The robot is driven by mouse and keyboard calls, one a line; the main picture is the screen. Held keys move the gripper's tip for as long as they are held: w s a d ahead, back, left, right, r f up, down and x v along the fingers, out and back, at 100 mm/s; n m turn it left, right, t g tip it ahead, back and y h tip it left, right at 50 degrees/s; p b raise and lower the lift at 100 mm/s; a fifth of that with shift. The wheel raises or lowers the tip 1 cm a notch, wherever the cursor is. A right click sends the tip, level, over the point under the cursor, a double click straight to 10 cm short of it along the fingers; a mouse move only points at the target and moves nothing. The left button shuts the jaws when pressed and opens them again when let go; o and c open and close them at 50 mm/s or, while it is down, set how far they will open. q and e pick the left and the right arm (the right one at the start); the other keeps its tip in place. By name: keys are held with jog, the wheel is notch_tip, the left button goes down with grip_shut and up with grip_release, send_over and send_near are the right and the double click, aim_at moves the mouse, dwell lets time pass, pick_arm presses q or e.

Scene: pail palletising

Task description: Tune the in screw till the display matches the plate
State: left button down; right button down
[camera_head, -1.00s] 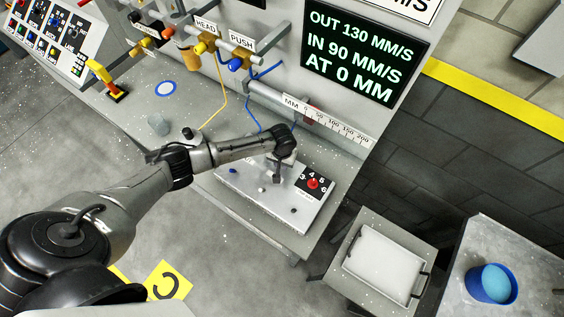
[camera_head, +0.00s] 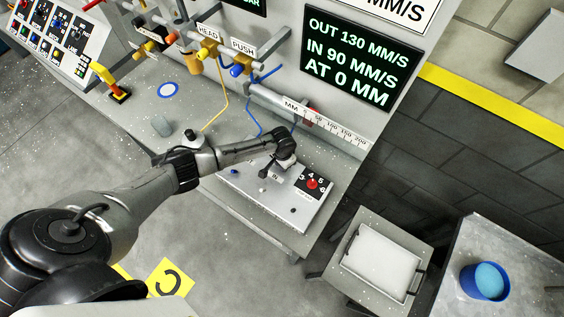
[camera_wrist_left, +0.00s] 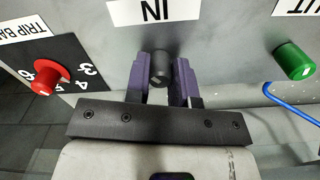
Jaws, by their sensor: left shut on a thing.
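The display (camera_head: 359,58) reads OUT 130 MM/S, IN 90 MM/S, AT 0 MM. The white plate (camera_head: 402,10) above it is cut off by the picture edge; only "MM/S" shows. My left gripper (camera_wrist_left: 161,72) has its purple fingers on both sides of the dark in screw (camera_wrist_left: 160,66), shut on it, beside the IN label (camera_wrist_left: 153,11). In the head view my left gripper (camera_head: 280,166) is over the light panel, and my wrist hides part of it. My right gripper is not in view.
A green knob (camera_wrist_left: 293,60) is to the right in the wrist view. A red numbered knob (camera_head: 313,184) sits near the gripper. A blue hose (camera_wrist_left: 292,103) runs below the green knob. A white tray (camera_head: 382,262) and a blue pail (camera_head: 485,281) stand at the right.

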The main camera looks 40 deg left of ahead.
pick_arm(q)
jog(key=shift+m, duration=0.6)
jog(key=c, duration=1)
grip_release()
jog(key=shift+o, duration=0.2)
jog(key=shift+r, duration=0.1)
jog(key=shift+r, duration=0.3)
notch_tip(320, 180, up, 13)
jog(key=shift+m, duration=0.3)
